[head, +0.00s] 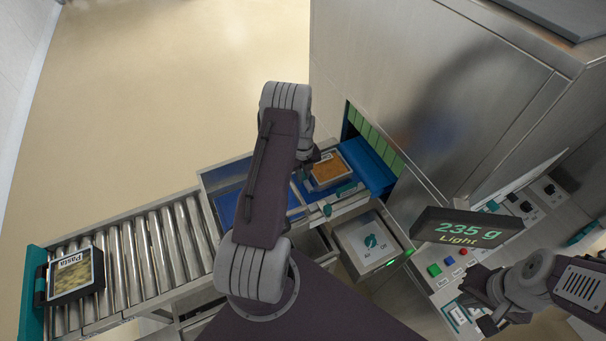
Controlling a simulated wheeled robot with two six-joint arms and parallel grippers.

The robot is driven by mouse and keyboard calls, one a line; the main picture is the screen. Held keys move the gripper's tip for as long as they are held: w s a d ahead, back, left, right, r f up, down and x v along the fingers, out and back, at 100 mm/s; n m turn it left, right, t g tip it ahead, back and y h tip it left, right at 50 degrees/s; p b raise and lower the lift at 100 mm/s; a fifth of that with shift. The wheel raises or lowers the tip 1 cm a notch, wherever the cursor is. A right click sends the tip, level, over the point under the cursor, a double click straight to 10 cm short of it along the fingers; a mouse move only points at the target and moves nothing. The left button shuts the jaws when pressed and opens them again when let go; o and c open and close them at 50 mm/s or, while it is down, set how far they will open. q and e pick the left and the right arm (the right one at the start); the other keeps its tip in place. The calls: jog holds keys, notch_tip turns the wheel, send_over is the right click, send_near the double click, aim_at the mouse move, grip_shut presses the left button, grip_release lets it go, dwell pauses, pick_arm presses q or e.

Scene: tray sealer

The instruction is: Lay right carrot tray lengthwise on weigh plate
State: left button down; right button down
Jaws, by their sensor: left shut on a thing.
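A dark-rimmed tray with orange contents, the carrot tray (327,172), is at the blue surface in front of the sealer opening. My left gripper (312,172) is at the tray's left side, shut on it, with its fingers partly hidden by my arm. I cannot tell whether the tray touches the surface below. I cannot tell for sure which surface is the weigh plate. A display (466,230) reads "235 g Light". My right gripper (482,312) is at the lower right above the control panel, away from the tray; its jaw opening is unclear.
A Pasta tray (75,274) lies at the left end of the roller conveyor (165,250); the rollers right of it are clear. The steel sealer (440,90) stands behind, with a green strip curtain (374,138). A pale panel marked "Air Off" (366,241) is in front.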

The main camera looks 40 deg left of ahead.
pick_arm(q)
jog(key=shift+s+d+f+b, duration=0.15)
jog(key=shift+f+b, duration=0.05)
jog(key=shift+b, duration=0.15)
jog(key=shift+f+b, duration=0.3)
jog(key=shift+f, duration=0.1)
jog(key=c, duration=1.4)
grip_release()
jog(key=shift+o, duration=0.2)
jog(key=shift+r, duration=0.1)
jog(key=shift+r, duration=0.15)
